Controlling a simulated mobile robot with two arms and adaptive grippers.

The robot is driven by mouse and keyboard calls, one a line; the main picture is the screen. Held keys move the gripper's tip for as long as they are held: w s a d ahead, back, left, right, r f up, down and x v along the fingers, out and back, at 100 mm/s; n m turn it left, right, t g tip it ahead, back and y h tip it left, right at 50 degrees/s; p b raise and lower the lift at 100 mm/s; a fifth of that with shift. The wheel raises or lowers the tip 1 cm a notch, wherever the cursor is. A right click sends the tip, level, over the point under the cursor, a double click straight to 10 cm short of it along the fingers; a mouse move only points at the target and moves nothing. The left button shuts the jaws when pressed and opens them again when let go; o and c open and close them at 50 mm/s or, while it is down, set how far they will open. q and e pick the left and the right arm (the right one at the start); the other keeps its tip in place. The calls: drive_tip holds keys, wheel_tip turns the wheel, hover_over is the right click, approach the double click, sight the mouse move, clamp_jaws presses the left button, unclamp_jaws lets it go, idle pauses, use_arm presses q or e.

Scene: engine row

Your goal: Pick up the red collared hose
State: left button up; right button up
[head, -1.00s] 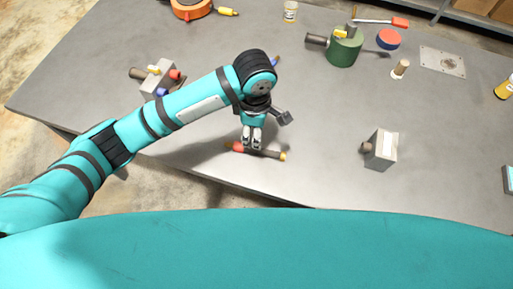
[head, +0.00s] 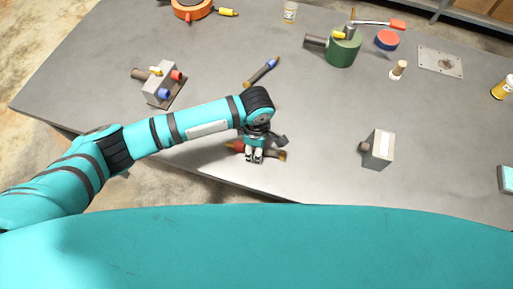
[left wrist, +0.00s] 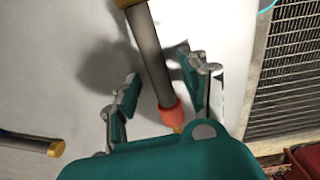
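The red collared hose (head: 274,154) is a dark tube with a red collar at one end and a yellow tip at the other, lying near the table's front edge. My left gripper (head: 254,158) is over its middle. In the left wrist view the hose (left wrist: 151,58) runs between the two spread fingers of the left gripper (left wrist: 160,88), with its red collar toward the wrist. Gaps show between the hose and both fingers. The gripper hides part of the hose in the head view. My right gripper is not in view.
A blue collared hose (head: 262,72) lies farther back. A grey block with coloured ports (head: 160,88) is at left, and a grey box (head: 380,148) stands at right. A green cylinder (head: 345,50) stands at the back. Bare tabletop lies between them.

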use_arm(q)
clamp_jaws()
drive_tip(key=shift+r, duration=0.15)
